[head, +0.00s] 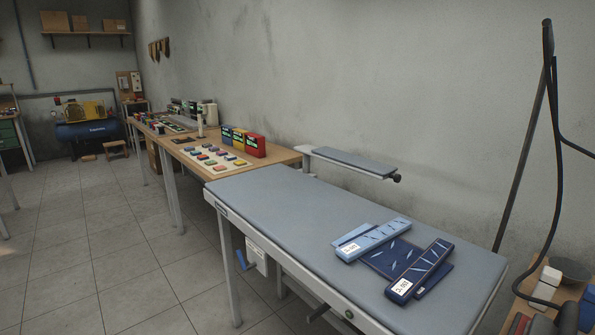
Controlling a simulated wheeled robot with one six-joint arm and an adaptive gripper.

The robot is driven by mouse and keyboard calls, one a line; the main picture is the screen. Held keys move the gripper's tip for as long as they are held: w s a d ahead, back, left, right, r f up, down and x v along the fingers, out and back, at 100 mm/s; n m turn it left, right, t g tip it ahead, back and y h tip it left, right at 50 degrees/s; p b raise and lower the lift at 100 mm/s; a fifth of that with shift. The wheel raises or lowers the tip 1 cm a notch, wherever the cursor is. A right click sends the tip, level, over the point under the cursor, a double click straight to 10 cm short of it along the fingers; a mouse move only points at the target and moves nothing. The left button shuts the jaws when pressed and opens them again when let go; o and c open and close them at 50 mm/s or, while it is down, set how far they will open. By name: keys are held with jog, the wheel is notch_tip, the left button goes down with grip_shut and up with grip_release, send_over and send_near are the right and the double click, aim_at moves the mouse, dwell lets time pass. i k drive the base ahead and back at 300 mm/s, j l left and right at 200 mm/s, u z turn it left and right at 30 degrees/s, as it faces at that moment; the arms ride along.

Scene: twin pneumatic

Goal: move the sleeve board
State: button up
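The sleeve board (350,161) is a narrow grey padded board on a light arm at the back edge of the grey padded table (262,205). It reaches out to the right along the wall and has a dark knob (397,178) at its right end. A pale bracket holds its left end near the table's far left corner. My gripper is not in view, so its state does not show.
Blue patterned flat pieces with white labels (373,239) lie on the padded table's right part; its left part is clear. A wooden table (280,157) with coloured blocks stands behind. A black hose (543,200) hangs at right. Tiled floor (90,235) is open at left.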

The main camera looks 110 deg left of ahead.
aim_at(379, 170)
jog(key=u, duration=2.95)
jog(key=i+j, duration=0.2)
jog(key=j, duration=0.15)
jog(key=z, duration=0.05)
